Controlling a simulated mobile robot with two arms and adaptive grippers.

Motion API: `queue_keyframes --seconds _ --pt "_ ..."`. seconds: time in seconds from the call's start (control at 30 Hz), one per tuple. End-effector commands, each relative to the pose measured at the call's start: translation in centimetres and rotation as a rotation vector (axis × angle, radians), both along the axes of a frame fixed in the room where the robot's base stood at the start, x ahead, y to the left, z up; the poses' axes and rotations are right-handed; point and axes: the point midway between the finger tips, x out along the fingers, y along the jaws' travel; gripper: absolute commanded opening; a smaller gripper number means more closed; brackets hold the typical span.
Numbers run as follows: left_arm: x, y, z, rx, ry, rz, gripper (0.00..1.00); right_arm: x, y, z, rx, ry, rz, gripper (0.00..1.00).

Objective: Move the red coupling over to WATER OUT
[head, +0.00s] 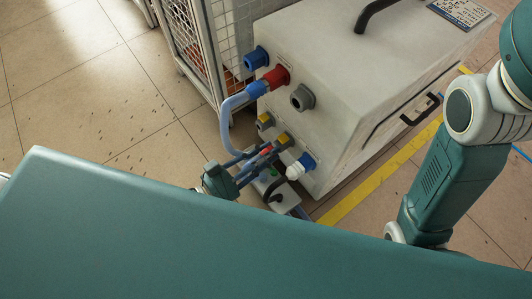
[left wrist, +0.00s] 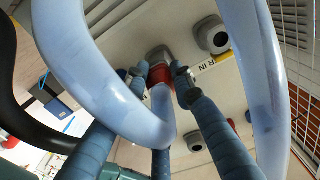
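The red coupling (head: 266,151) sits low at the front of the heater box. In the left wrist view the red coupling (left wrist: 159,75) is at a grey port, with a pale blue hose running from it toward me. My left gripper (head: 266,154) has one finger on each side of it; in the left wrist view the gripper (left wrist: 160,76) points at the port. Whether its fingertips touch the coupling cannot be told. A label (left wrist: 228,57) ending in "R IN" is beside the port. WATER OUT cannot be read. My right gripper is out of view.
The heater box (head: 350,65) has other fittings: a blue one (head: 256,57), a red one (head: 277,75) with a blue-ended hose (head: 228,125), a grey one (head: 302,97) and a white one (head: 298,168). The hose loops near my left fingers. A mesh cage (head: 200,45) stands close behind.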

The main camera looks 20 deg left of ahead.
Motion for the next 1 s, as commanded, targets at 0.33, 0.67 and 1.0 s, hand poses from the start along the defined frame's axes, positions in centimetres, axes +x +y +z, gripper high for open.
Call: queue_keyframes --seconds 0.33,0.67,1.0 --pt "0.0 0.0 0.0 0.001 0.001 0.000 0.46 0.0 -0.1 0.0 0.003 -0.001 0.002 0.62" --pt "-2.9 2.2 -0.1 0.003 0.004 -0.001 0.46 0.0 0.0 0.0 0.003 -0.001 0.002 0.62" --pt "-8.1 6.3 -0.1 0.002 0.003 0.000 0.46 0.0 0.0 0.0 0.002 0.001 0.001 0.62"
